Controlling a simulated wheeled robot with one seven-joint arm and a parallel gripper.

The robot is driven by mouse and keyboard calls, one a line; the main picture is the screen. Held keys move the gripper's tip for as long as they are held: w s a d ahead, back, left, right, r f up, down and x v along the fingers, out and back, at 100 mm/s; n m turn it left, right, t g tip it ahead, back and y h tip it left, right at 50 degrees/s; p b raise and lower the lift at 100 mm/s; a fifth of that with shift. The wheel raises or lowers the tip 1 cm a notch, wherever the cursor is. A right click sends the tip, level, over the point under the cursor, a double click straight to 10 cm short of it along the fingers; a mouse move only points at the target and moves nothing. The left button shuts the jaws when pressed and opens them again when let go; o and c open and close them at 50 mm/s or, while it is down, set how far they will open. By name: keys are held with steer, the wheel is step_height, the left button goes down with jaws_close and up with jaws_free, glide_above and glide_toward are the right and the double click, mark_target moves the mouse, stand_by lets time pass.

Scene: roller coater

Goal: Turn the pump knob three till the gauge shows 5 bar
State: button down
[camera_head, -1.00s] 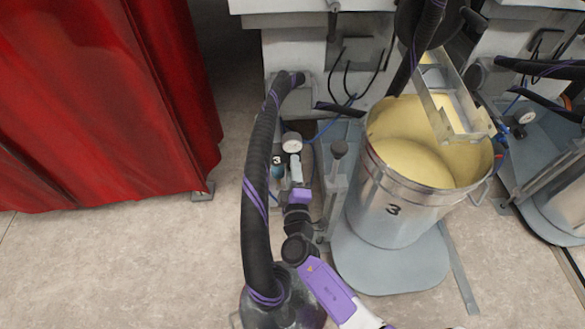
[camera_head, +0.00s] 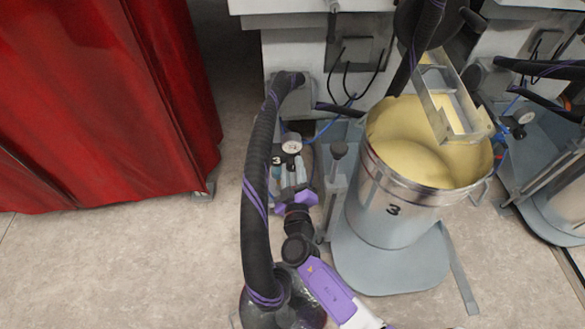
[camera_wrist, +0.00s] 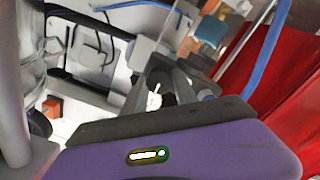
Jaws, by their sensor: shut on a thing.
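Pump three's gauge (camera_head: 291,147) is a small round white dial in the head view, right above my gripper. Its needle is too small to read. A dark plate with the number 3 (camera_head: 276,160) is just left of it. My gripper (camera_head: 287,175) reaches up to the pump fittings below the gauge and is shut on the pump knob. The knob is mostly hidden by the fingers in the head view. In the wrist view the grey fingers (camera_wrist: 163,85) close around a small dark part, and the gauge's face cannot be made out.
A metal drum marked 3 (camera_head: 393,230), holding yellow liquid, stands right of my gripper. A thick black hose (camera_head: 256,190) runs close on the left. A grey post (camera_head: 338,185) stands between gripper and drum. A red curtain (camera_head: 90,100) hangs at far left.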

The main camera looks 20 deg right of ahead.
steer(key=shift+f, duration=0.15)
steer(key=c, duration=1)
jaws_free()
steer(key=p+v, duration=0.1)
steer(key=v, duration=0.7)
steer(key=shift+p, duration=0.3)
steer(key=shift+d, duration=0.1)
